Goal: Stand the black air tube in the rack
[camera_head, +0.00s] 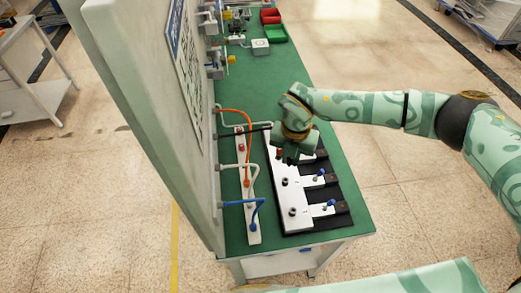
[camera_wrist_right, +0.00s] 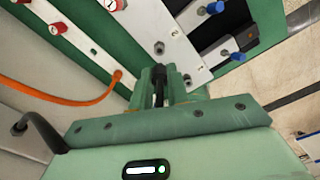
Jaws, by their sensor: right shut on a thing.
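The black air tube (camera_head: 258,128) runs from the wall panel across the white strip toward my right gripper in the head view. In the right wrist view, a bent part of the black tube (camera_wrist_right: 42,129) shows at lower left, partly hidden by the gripper body. My right gripper (camera_head: 287,157) is above the bench by the white plate. Its fingers (camera_wrist_right: 160,82) are shut on a dark piece, apparently the black tube. The narrow white strip (camera_head: 241,160), apparently the rack, has orange (camera_head: 249,140), white and blue tubes at it. My left gripper is out of view.
The white plate (camera_head: 288,199) carries dark knobs and lies right of the strip, with blue-knobbed blocks on a black base. Red and green bins (camera_head: 275,33) stand at the far end. The green bench top (camera_head: 262,80) is clear beyond the plate. The tall panel borders the left.

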